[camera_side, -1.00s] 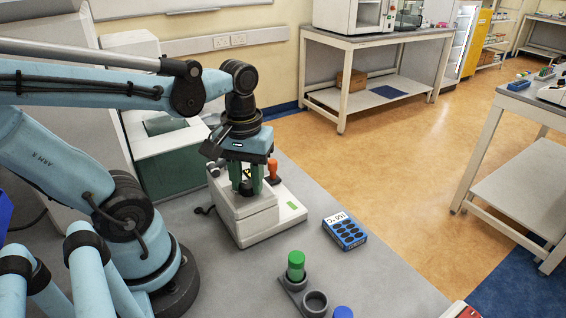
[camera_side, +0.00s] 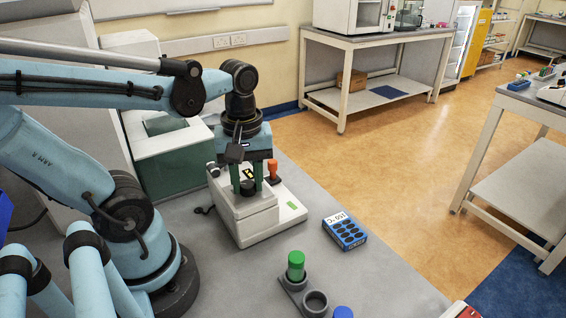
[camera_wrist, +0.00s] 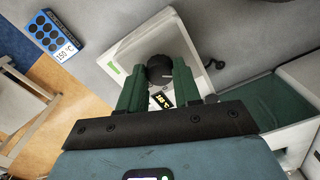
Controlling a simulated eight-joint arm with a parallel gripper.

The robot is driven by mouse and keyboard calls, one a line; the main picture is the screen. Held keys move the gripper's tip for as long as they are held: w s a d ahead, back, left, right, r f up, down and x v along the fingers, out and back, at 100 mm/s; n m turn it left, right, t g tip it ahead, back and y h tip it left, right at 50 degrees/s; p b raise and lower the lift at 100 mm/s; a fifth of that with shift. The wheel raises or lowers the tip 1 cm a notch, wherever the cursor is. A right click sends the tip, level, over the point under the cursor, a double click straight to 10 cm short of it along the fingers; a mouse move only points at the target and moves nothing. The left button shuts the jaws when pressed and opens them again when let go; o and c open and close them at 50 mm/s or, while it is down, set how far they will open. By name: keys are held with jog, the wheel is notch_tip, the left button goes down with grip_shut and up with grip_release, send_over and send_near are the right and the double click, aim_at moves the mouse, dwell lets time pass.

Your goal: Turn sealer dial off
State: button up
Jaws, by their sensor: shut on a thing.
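The sealer (camera_side: 250,215) is a white and grey box on the grey bench, with a small green mark on its top. Its black dial (camera_side: 247,188) sits on top beside a small display with yellow digits. The dial (camera_wrist: 159,69) also shows in the wrist view, with a pale pointer line on its face. My gripper (camera_side: 259,182) points down over the sealer, its green fingers on either side of the dial. In the wrist view my gripper (camera_wrist: 160,75) is shut on the dial. The display (camera_wrist: 162,99) shows there between the fingers, its reading hard to make out.
An orange-handled stamp-like thing (camera_side: 273,170) stands close behind the sealer. A blue block marked 150 °C (camera_side: 345,231) lies to its right. A rack (camera_side: 315,302) with green-capped and blue-capped vials stands in front. A green and white machine (camera_side: 165,155) stands behind left.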

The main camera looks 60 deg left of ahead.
aim_at(248, 184)
jog(key=o, duration=1.1)
jog(key=shift+c, duration=0.2)
jog(key=shift+r, duration=0.1)
notch_tip(248, 184, up, 12)
jog(key=w+f+m+t, duration=0.1)
jog(key=f+m, duration=0.1)
jog(key=w+d+f+m+t, duration=0.1)
jog(key=w+f+m, duration=0.1)
jog(key=w+f+m+t, duration=0.1)
jog(key=f+m, duration=0.1)
jog(key=m, duration=0.1)
jog(key=shift+w+d+f+t, duration=0.15)
jog(key=shift+w+d+t, duration=0.15)
jog(key=shift+w, duration=0.05)
jog(key=shift+w+d+f+m+t, duration=0.4)
jog(key=shift+f+m+t, duration=0.2)
jog(key=shift+m, duration=0.5)
jog(key=shift+w+d+f+m+t, duration=0.25)
jog(key=shift+w+f+m+t, duration=0.35)
jog(key=shift+m, duration=0.5)
jog(key=shift+w+d+f+m+t, duration=0.4)
jog(key=shift+f+m+t, duration=0.25)
jog(key=shift+m, duration=0.45)
